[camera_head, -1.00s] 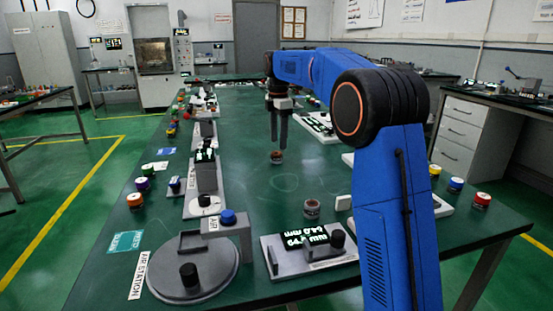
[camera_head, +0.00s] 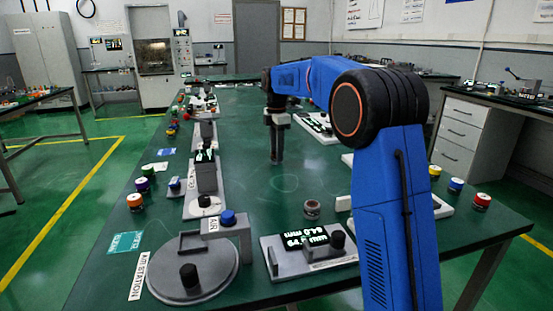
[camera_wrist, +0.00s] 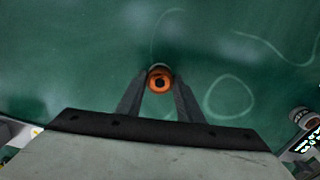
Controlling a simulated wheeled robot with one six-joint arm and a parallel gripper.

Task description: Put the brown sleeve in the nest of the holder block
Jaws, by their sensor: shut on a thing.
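My gripper (camera_head: 275,160) points straight down over the green bench, with its fingers low near the top. It is shut on a small orange-brown ring-shaped piece with a dark centre, which I take for the brown sleeve (camera_wrist: 159,80); it sits between the fingertips in the wrist view. In the head view the fingers largely hide it. I cannot tell which of the grey fixtures is the holder block, and I see no nest clearly.
A grey-brown round piece (camera_head: 312,209) stands nearer on the bench. The round grey air station (camera_head: 195,268) is at the front left. Several coloured spools line the bench edges.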

